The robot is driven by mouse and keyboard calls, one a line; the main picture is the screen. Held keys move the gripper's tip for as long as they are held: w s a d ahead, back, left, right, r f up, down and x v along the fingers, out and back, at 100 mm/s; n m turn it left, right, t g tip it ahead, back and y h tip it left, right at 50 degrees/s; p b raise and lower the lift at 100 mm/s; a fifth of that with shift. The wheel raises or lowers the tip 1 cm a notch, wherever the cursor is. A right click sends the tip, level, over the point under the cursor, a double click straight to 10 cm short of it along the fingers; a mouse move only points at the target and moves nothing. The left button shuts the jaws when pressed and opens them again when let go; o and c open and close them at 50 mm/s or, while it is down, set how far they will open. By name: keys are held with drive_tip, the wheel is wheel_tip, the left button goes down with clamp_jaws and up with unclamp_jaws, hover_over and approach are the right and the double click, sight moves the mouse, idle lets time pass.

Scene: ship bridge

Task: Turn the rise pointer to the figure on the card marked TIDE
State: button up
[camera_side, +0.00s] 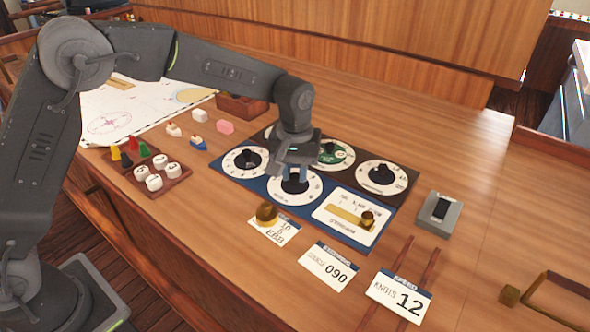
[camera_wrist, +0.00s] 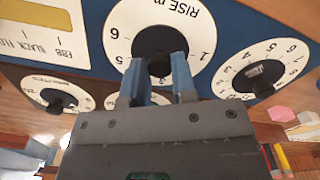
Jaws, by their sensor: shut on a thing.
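The rise dial (camera_wrist: 124,20) is white with a black knob (camera_wrist: 158,38) at its centre, marked "RISE m" in the wrist view. My gripper (camera_wrist: 160,65) has its two blue fingers closed around that knob. The figures 1, 5 and 6 show on the ring. In the side view the rise dial (camera_side: 277,188) is in the front row of the panel, under my gripper (camera_side: 295,174).
Cards for steering, 090 (camera_side: 326,266), and speed, 12 knots (camera_side: 398,295), lie in front. A grey switch box (camera_side: 440,213) stands right. The desk's back right is clear.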

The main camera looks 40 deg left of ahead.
sight(295, 175)
drive_tip(key=m, duration=0.5)
drive_tip(key=shift+m, duration=0.6)
drive_tip(key=o, duration=0.9)
drive_tip(key=shift+o, duration=0.2)
drive_tip(key=shift+r, duration=0.15)
wheel_tip(295, 175, up, 14)
drive_tip(key=shift+f, duration=0.2)
